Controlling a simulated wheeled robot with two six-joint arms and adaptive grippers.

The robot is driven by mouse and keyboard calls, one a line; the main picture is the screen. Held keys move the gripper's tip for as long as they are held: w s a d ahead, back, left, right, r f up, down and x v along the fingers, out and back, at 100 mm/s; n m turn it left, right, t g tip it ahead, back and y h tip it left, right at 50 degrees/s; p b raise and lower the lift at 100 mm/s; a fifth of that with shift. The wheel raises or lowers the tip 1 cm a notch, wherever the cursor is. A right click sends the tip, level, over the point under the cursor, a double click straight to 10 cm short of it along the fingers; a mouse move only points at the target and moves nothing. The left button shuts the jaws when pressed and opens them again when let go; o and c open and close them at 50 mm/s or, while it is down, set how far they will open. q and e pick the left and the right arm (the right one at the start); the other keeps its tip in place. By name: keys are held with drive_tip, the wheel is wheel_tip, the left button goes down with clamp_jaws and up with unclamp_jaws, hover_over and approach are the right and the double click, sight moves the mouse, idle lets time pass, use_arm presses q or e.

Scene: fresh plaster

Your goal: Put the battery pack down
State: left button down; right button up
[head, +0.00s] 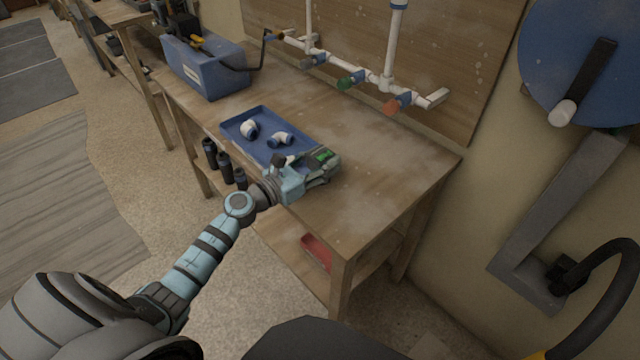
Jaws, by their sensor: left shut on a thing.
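My left gripper (318,172) is over the near edge of the wooden workbench (385,165), at the right end of a blue tray. It is shut on what looks like the battery pack (324,156), a small dark thing with a green part. The gripper fingers hide most of the pack. I cannot tell whether the pack touches the bench top. My right gripper is not in view.
The blue tray (262,122) holds white pipe fittings. A blue box (208,72) stands at the far left end of the bench. White pipes with coloured valves (350,80) run along the back board. The dusty bench top to the gripper's right is clear.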

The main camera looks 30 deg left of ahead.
use_arm(q)
wheel_tip(320, 180, down, 4)
drive_tip(key=shift+w+r+b, duration=0.1)
drive_tip(key=shift+b, duration=0.95)
drive_tip(key=c, duration=0.8)
unclamp_jaws()
drive_tip(key=shift+c, duration=0.2)
